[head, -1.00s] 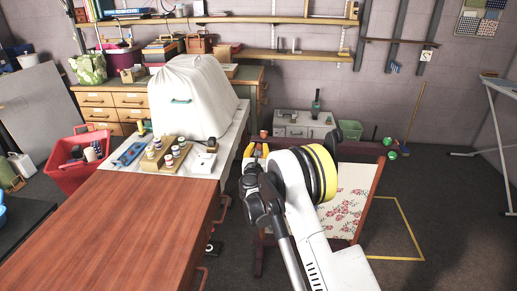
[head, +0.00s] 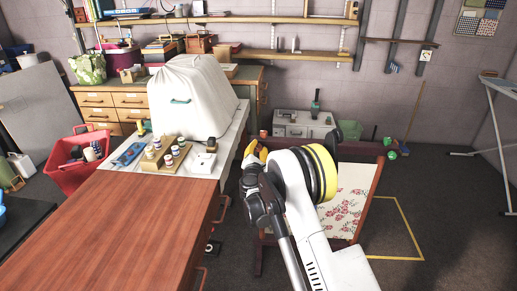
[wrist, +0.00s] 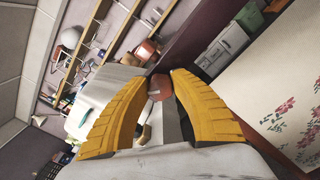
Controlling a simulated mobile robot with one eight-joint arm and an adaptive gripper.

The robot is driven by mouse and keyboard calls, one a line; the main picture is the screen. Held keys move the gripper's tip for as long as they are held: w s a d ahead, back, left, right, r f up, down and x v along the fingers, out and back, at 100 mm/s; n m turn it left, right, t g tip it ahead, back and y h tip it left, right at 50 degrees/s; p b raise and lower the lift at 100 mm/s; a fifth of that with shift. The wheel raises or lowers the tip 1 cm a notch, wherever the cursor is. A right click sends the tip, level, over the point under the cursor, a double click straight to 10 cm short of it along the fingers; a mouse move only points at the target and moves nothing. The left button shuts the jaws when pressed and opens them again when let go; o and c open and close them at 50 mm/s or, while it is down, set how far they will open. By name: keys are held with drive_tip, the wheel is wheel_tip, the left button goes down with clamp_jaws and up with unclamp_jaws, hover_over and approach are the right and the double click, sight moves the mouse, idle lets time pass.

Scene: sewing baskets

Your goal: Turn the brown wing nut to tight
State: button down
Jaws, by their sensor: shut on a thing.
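The brown wing nut (wrist: 159,87) shows in the wrist view as a small rounded brown piece between the tips of my yellow fingers. My gripper (wrist: 162,79) is shut on it, with a finger on either side. In the head view my gripper (head: 256,149) is at the far left end of the wooden frame that carries a floral cloth (head: 348,199). There the fingers and wrist cover most of the nut. How tight the nut is cannot be told.
A wooden table (head: 120,229) is left of my arm, with a white-covered bulky object (head: 190,95) behind it. A grey case (head: 300,125) and a green bin (head: 350,130) stand by the back wall. The floor at the right is mostly clear.

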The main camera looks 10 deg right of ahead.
drive_tip(key=m, duration=0.4)
drive_tip(key=shift+m, duration=0.3)
drive_tip(key=m, duration=0.3)
drive_tip(key=shift+m, duration=0.4)
drive_tip(key=m, duration=0.7)
drive_tip(key=shift+f, duration=0.15)
drive_tip(key=m, duration=0.6)
drive_tip(key=shift+m, duration=0.3)
drive_tip(key=m, duration=0.5)
drive_tip(key=shift+a+m, duration=0.1)
drive_tip(key=shift+m, duration=0.2)
drive_tip(key=c, duration=1.1)
unclamp_jaws()
drive_tip(key=shift+f, duration=0.1)
drive_tip(key=shift+o, duration=0.2)
